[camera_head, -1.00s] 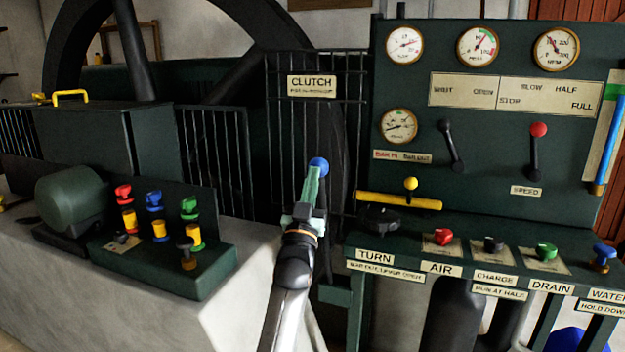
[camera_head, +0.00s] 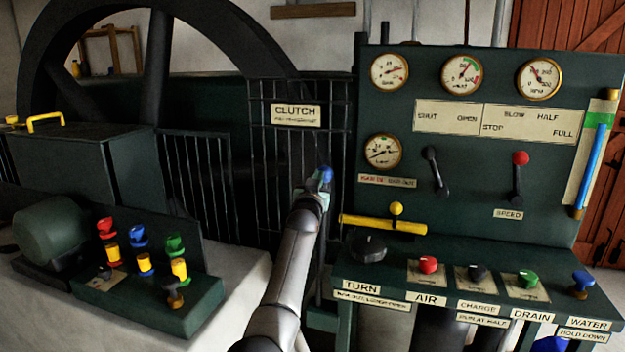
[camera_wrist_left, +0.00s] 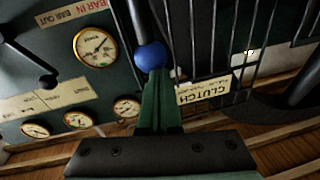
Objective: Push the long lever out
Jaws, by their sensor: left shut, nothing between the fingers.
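The long lever's blue ball knob (camera_head: 326,174) is below the CLUTCH sign (camera_head: 296,115), in front of the dark bars. In the left wrist view the knob (camera_wrist_left: 151,57) sits right at the tips of my left gripper (camera_wrist_left: 153,85), with its dark shaft running up behind it. My left gripper (camera_head: 319,184) is shut, with nothing between its green fingers. Its tips are at the near side of the knob and appear to touch it. In the head view my arm hides most of the lever's shaft. My right gripper is not in view.
The green panel (camera_head: 470,135) with gauges and small levers stands to the right. A yellow bar handle (camera_head: 383,224) juts out close to the right of my left arm. Coloured knobs (camera_head: 137,236) sit on a box to the left. A large wheel (camera_head: 240,42) is behind the bars.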

